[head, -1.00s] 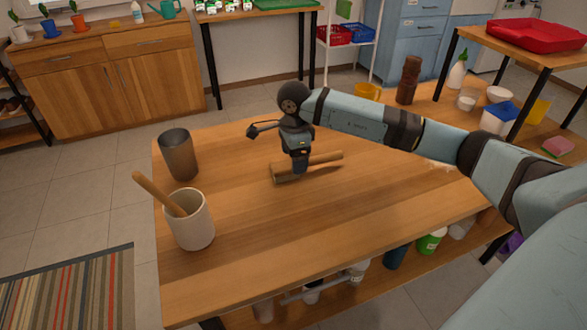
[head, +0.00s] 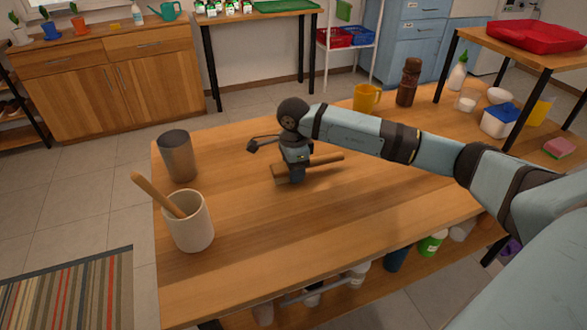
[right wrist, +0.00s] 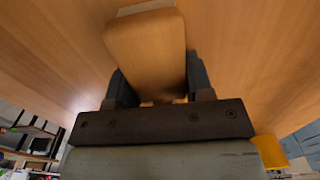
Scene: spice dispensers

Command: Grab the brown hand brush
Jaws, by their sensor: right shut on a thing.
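The brown hand brush (head: 325,162) lies on the wooden table, its handle pointing right in the head view. My right gripper (head: 296,180) points down over the brush and is shut on it, hiding part of its middle. In the right wrist view the brush (right wrist: 147,50) sits between the two fingers of my right gripper (right wrist: 155,85), one on each side. A pale strip shows at the brush's far end there. My left gripper is not in view.
A metal cup (head: 178,157) and a cream pot (head: 190,222) with a wooden stick stand at the table's left. A yellow mug (head: 366,98) and a brown grinder (head: 408,82) stand at the back. The table's front middle (head: 270,245) is clear.

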